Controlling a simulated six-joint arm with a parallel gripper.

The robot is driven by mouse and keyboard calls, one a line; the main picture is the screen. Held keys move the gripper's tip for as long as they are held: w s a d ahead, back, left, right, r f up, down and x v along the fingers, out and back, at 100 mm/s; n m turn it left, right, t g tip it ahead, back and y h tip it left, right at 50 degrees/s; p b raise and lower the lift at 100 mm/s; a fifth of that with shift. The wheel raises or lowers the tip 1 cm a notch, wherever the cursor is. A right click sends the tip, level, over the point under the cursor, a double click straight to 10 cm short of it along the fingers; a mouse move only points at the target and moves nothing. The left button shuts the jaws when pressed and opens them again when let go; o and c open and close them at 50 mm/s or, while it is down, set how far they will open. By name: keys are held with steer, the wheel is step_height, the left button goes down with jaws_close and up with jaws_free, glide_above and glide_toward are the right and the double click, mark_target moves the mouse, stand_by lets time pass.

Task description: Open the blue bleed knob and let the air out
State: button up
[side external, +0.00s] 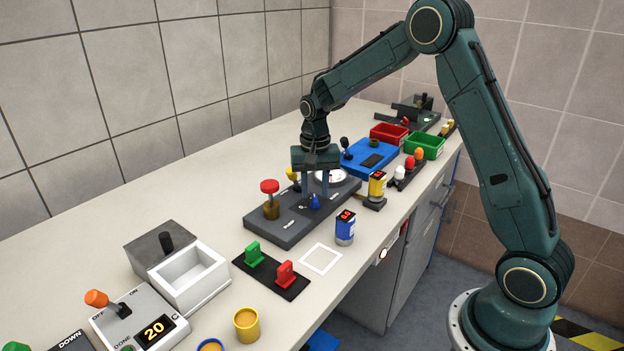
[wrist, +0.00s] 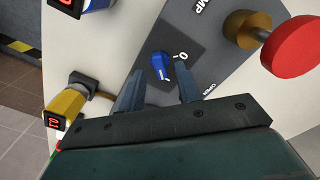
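The blue bleed knob (side external: 315,201) stands on a dark grey panel (side external: 290,232) on the bench. In the wrist view the knob (wrist: 161,66) shows a white pointer line and lies ahead of my fingertips, between their lines. A white "0" and the word "OPEN" are printed on the panel near it. My gripper (side external: 315,190) points down over the panel. In the wrist view my gripper (wrist: 160,84) has its two fingers apart with nothing between them. I cannot tell the exact gap from the fingertips to the knob.
A red-topped plunger (side external: 270,188) on a brass base rises from the same panel, left of my gripper. A round white gauge (side external: 330,175) is behind it. The white-outlined square (side external: 321,247) is empty.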

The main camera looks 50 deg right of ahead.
mark_target(315, 197)
step_height(315, 197, up, 12)
stand_by(0.5)
stand_by(0.3)
steer(key=s+a+r+n+t, duration=0.1)
steer(key=s+a+r+n, duration=0.2)
steer(key=s, duration=0.4)
steer(key=s+a+r+n+t, duration=0.1)
steer(key=s+a+r+t, duration=0.15)
steer(key=s+r, duration=0.35)
steer(key=s+a+f+n+t, duration=0.1)
steer(key=s+a+f+n, duration=0.1)
steer(key=s, duration=0.5)
steer(key=s+a+f+n+t, duration=0.1)
steer(key=s+a+n, duration=0.1)
steer(key=s, duration=0.6)
steer(key=shift+s+a+f+n, duration=0.15)
steer(key=shift+s+f+n, duration=0.2)
steer(key=shift+n, duration=0.25)
